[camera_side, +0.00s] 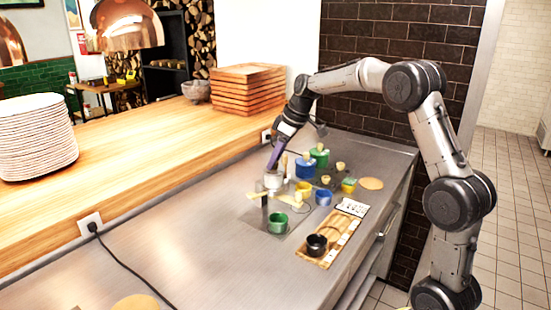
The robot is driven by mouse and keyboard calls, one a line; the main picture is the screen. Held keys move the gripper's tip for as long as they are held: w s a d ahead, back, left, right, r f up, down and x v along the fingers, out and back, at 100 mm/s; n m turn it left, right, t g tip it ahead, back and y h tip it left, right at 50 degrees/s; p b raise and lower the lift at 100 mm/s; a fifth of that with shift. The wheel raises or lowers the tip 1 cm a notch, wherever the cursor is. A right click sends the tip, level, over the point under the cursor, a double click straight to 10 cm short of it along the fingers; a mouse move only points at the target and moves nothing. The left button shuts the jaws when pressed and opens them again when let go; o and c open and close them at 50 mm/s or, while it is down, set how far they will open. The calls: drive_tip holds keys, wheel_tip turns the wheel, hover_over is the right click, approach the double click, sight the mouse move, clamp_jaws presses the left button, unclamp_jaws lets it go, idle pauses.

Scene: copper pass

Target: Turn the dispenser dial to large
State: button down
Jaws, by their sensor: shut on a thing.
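The dispenser (273,180) looks like a silver-grey round head above a dark post, on a flat grey plate. A green cup (278,224) stands on the plate below the head. My gripper (272,167) reaches down from the upper right, with its purple fingers at the top of the head. It is shut on what appears to be the dispenser dial. The dial itself and its size marks are too small and covered to read, so its setting cannot be told.
Blue (305,168), green (319,157) and yellow (304,194) containers stand close right of the dispenser. A wooden tray (328,259) holding a black cup (316,244) lies in front, near the counter edge. The steel counter (170,255) is mostly clear at left, with a black cable.

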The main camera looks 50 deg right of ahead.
drive_tip(key=m+h, duration=0.1)
drive_tip(key=m, duration=0.2)
drive_tip(key=m+h, duration=0.1)
drive_tip(key=m, duration=0.2)
drive_tip(key=shift+a+h, duration=0.2)
drive_tip(key=shift+h, duration=0.1)
drive_tip(key=m, duration=0.2)
drive_tip(key=m+g+h, duration=0.1)
drive_tip(key=m, duration=0.2)
drive_tip(key=shift+a+h, duration=0.1)
drive_tip(key=shift+h, duration=0.2)
drive_tip(key=shift+m, duration=0.4)
drive_tip(key=c, duration=0.5)
unclamp_jaws()
drive_tip(key=shift+c, duration=0.2)
drive_tip(key=shift+w, duration=0.1)
drive_tip(key=v, duration=1.4)
drive_tip(key=shift+w, duration=0.1)
